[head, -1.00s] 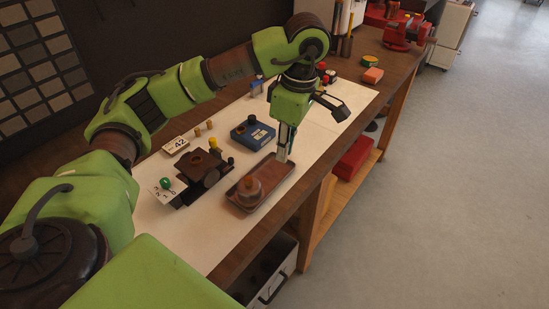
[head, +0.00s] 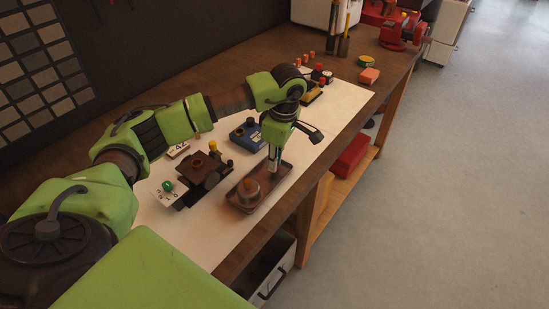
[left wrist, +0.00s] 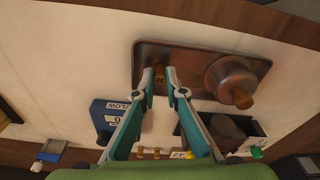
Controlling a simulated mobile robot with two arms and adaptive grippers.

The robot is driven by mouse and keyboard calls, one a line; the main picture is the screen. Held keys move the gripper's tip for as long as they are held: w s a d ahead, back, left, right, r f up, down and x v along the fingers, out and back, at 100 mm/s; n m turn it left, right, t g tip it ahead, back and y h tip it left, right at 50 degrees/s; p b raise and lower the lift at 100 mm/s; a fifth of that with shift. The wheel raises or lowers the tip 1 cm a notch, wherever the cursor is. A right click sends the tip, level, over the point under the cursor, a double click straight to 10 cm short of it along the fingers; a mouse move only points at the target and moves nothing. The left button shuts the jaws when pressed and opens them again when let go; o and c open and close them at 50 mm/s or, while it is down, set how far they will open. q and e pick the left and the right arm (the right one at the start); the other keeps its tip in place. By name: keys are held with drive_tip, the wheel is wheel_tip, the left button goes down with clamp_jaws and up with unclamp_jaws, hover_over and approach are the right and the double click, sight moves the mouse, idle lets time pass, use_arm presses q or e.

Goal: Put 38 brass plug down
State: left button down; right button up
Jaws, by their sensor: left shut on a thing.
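My left gripper (head: 272,163) points down over the far end of a shallow brown tray (head: 277,179). In the left wrist view the gripper (left wrist: 160,80) is nearly closed, with the small brass plug (left wrist: 159,73) between its fingertips. The plug is over the tray floor (left wrist: 195,62); I cannot tell whether it touches it. My right gripper is out of view.
A blue box (head: 240,137) with a dark knob stands behind the tray. A dark brown fixture (head: 203,172) with a green-knobbed white plate (head: 165,196) is to the left. Further back are red and yellow items and a red vise (head: 400,32). The bench front edge runs close to the tray.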

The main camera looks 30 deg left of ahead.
use_arm(q)
drive_tip(key=shift+f, duration=0.2)
drive_tip(key=c, duration=2.1)
unclamp_jaws()
drive_tip(key=shift+r, duration=0.1)
drive_tip(key=shift+r, duration=0.15)
drive_tip(key=shift+d+r, duration=0.1)
drive_tip(key=shift+r, duration=0.2)
drive_tip(key=shift+d+r+b, duration=0.2)
drive_tip(key=shift+r+b, duration=0.25)
drive_tip(key=shift+r, duration=1.45)
drive_tip(key=shift+d+r+b, duration=0.25)
drive_tip(key=shift+r+b, duration=0.25)
drive_tip(key=shift+r, duration=1.4)
drive_tip(key=shift+d+r+b, duration=0.2)
drive_tip(key=shift+r+b, duration=0.25)
drive_tip(key=shift+r, duration=1.45)
